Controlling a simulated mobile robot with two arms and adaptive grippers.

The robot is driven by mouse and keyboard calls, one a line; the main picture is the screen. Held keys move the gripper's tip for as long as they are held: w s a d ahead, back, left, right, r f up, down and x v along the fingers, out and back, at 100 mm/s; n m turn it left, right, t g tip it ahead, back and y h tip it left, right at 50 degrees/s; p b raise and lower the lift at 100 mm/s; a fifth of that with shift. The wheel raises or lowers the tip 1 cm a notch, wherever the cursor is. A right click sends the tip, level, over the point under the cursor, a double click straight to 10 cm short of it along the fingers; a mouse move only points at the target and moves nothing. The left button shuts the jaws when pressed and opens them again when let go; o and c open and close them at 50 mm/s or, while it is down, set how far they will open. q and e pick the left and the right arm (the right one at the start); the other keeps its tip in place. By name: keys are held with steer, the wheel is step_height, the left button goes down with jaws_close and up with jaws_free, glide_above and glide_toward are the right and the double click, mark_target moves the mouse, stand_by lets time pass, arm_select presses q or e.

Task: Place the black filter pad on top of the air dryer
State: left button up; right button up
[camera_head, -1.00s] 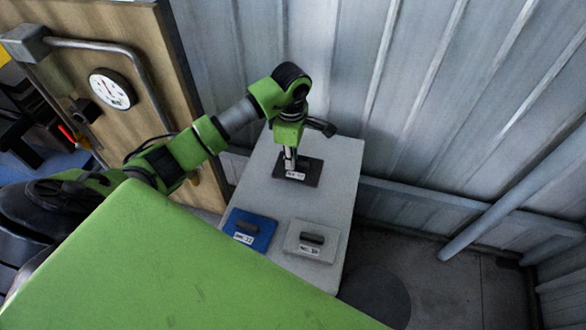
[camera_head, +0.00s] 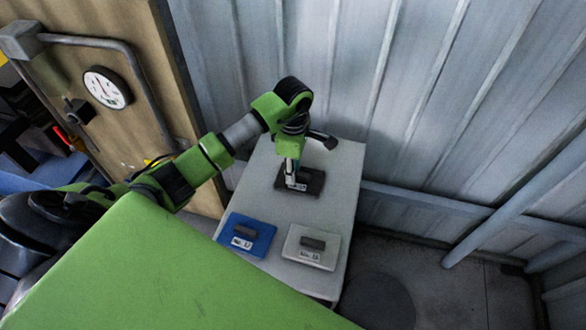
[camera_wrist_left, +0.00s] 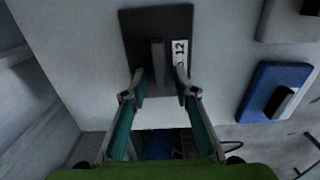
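The black filter pad (camera_head: 314,182), a flat dark plate with a raised handle and a white label, lies on a light grey tabletop (camera_head: 342,205). In the left wrist view the pad (camera_wrist_left: 140,30) shows its label, partly readable as "12". My left gripper (camera_head: 291,184) points down over the pad. In the wrist view its fingers (camera_wrist_left: 160,82) are apart, one on each side of the handle's near end, with gaps to the handle. I cannot tell how far down the fingertips reach. My right gripper is not in view. I cannot identify the air dryer with certainty.
A blue pad (camera_head: 250,228) and a light grey pad (camera_head: 312,248), both with handles, lie at the tabletop's near side. A corrugated metal wall (camera_head: 420,90) stands close behind. A wooden panel with a round gauge (camera_head: 107,88) and pipe is at the left.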

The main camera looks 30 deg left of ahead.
arm_select(q)
steer(key=shift+r, duration=0.1)
step_height(320, 180, up, 12)
steer(key=shift+b, duration=0.45)
steer(key=shift+s, duration=0.1)
stand_by(1.4)
